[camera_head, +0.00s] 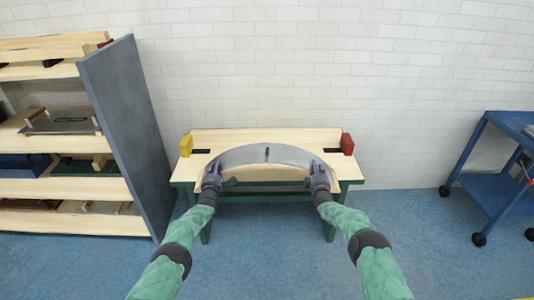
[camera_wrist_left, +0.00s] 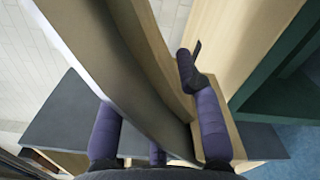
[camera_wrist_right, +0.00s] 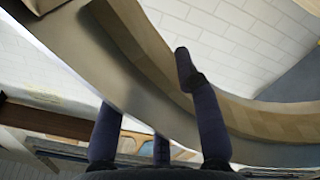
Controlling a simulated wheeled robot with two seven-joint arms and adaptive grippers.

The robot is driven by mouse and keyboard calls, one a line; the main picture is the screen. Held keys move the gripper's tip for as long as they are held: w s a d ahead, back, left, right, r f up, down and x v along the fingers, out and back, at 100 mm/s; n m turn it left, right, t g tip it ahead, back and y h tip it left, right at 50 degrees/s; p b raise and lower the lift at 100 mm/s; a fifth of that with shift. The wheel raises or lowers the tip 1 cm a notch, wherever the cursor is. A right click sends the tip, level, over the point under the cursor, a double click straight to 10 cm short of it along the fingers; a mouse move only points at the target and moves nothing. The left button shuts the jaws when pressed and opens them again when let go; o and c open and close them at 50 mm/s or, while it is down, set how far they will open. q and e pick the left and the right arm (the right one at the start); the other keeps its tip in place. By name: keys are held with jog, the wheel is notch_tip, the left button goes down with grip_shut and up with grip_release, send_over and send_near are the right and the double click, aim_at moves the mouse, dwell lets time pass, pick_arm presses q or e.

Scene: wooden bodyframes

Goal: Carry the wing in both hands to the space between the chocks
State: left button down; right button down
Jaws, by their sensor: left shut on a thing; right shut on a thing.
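The wing (camera_head: 240,156) is a curved silver-grey arch with a small dark mark at its middle. It is held level in front of the wooden-topped bench (camera_head: 205,137), overlapping its top; I cannot tell whether it touches. My left gripper (camera_head: 212,176) is shut on its left end and my right gripper (camera_head: 319,176) on its right end. The wing also passes between the fingers in the left wrist view (camera_wrist_left: 125,75) and the right wrist view (camera_wrist_right: 135,85). A yellow chock (camera_head: 186,146) is at the bench's left, a red chock (camera_head: 347,144) at its right.
A shelf unit with a grey side panel (camera_head: 125,130) stands left of the bench and holds boards and parts. A blue wheeled cart (camera_head: 490,170) stands at the right. A white brick wall is behind the bench. Blue floor is clear between bench and cart.

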jog(key=shift+w+a, duration=0.1)
jog(key=shift+a, duration=0.2)
jog(key=shift+w+f+b, duration=0.2)
jog(key=shift+w+b, duration=0.05)
jog(key=shift+w, duration=0.3)
jog(key=shift+w+f+b, duration=0.2)
jog(key=shift+w, duration=0.5)
